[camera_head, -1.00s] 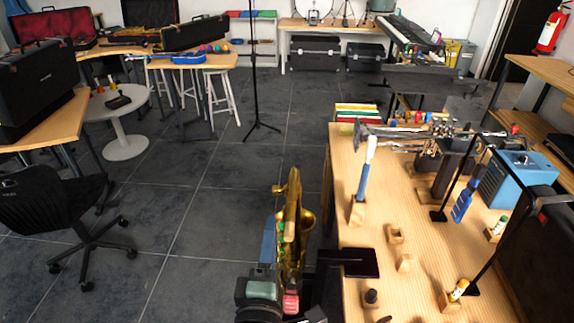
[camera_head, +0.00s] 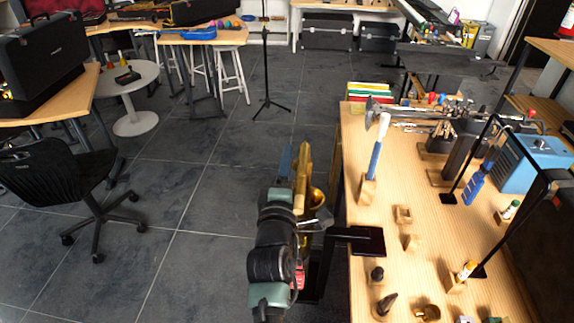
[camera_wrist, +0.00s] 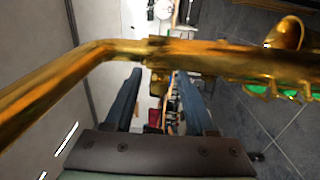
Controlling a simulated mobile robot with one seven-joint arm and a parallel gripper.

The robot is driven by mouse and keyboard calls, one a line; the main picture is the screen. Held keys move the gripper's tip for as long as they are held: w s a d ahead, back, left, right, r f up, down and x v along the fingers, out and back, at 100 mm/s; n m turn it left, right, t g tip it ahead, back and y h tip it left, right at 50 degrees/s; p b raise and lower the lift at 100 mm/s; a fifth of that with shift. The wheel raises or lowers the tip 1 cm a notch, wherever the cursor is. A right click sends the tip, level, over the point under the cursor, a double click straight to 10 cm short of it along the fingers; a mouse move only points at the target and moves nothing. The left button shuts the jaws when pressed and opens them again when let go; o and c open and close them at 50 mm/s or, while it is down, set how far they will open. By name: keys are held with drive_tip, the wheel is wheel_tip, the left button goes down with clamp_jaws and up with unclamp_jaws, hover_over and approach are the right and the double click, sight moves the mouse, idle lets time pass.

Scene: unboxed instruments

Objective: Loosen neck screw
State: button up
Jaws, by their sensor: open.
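A brass saxophone (camera_head: 303,177) stands upright beside the left edge of the workbench, partly hidden by my arm. In the wrist view its curved neck (camera_wrist: 50,88) runs from the left to the collar joint, and the body (camera_wrist: 215,50) with green-lit keys continues right. A small brass piece, possibly the neck screw (camera_wrist: 157,74), shows under the joint. My gripper (camera_wrist: 158,82) is open, its two blue-grey fingers pointing at the joint on either side of that piece. Nothing is held, and contact cannot be told. In the head view my gripper (camera_head: 286,163) is left of the saxophone, mostly hidden.
The wooden workbench (camera_head: 345,150) is close on the right, with a black plate (camera_head: 368,240) overhanging its left edge.

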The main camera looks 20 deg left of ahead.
drive_tip(key=shift+w, duration=0.1)
clamp_jaws()
idle(0.3)
drive_tip(key=shift+r+p, duration=0.25)
drive_tip(key=shift+p, duration=0.55)
drive_tip(key=shift+r+g+p, duration=0.15)
drive_tip(key=shift+g+p, duration=0.25)
drive_tip(key=shift+p, duration=1.35)
drive_tip(key=shift+f+g+p, duration=0.3)
drive_tip(key=shift+g+p, duration=0.1)
drive_tip(key=shift+f, duration=0.1)
